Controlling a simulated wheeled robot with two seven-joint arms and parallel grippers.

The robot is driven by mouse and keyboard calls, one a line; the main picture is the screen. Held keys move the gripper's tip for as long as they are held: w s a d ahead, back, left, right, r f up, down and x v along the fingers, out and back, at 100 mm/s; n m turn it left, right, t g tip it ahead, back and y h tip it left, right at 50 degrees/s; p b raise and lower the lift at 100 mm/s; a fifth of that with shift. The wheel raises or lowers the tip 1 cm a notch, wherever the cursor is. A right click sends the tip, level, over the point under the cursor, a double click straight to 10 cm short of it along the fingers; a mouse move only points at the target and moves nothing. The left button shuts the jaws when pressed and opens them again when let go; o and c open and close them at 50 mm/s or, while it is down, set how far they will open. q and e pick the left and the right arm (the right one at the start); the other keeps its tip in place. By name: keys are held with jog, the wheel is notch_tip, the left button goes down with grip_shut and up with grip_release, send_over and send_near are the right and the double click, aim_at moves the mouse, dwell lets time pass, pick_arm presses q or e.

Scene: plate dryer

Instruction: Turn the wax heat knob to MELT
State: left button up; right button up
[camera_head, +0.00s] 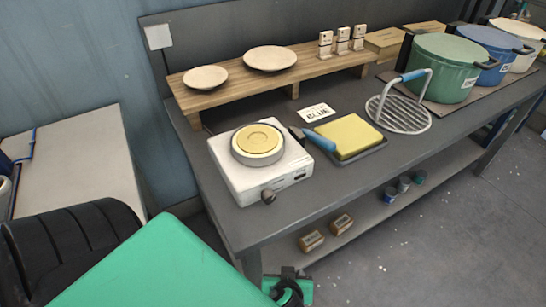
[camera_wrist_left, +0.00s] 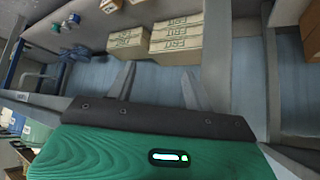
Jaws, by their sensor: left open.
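The wax heater is a white box (camera_head: 235,181) near the front left of the dark bench. A round pan with yellow wax (camera_head: 258,139) sits on top. Its small dark knob (camera_head: 268,197) is on the front face; its marks are too small to read, so I cannot tell its setting. My left gripper (camera_wrist_left: 159,82) shows in the wrist view with its two fingers spread and nothing between them. The knob is not in that view. In the head view a green arm part of mine covers the lower left, apart from the knob. My right gripper is not in view.
A yellow block on a dark tray (camera_head: 374,150), a blue-handled tool (camera_head: 320,139) and a wire rack (camera_head: 402,118) are right of the heater. A wooden shelf (camera_head: 240,87) with plates stands behind. Green, blue and white pots (camera_head: 440,68) are at right. Floor in front is clear.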

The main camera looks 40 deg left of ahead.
pick_arm(q)
notch_tip(320, 180, up, 11)
jog(key=n+y+p, duration=0.4)
jog(key=n+p, duration=0.1)
jog(key=p, duration=0.1)
jog(key=n+y+p, duration=0.3)
jog(key=n+p, duration=0.2)
send_near(270, 200)
jog(key=p+x, duration=0.4)
jog(key=x, duration=0.5)
jog(key=shift+w+a+f, duration=0.1)
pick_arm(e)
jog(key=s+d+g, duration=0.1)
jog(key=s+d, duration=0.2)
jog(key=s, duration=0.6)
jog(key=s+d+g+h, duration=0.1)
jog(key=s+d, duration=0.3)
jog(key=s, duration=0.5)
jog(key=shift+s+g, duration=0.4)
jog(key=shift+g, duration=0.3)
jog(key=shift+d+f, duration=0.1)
pick_arm(q)
jog(key=c, duration=1)
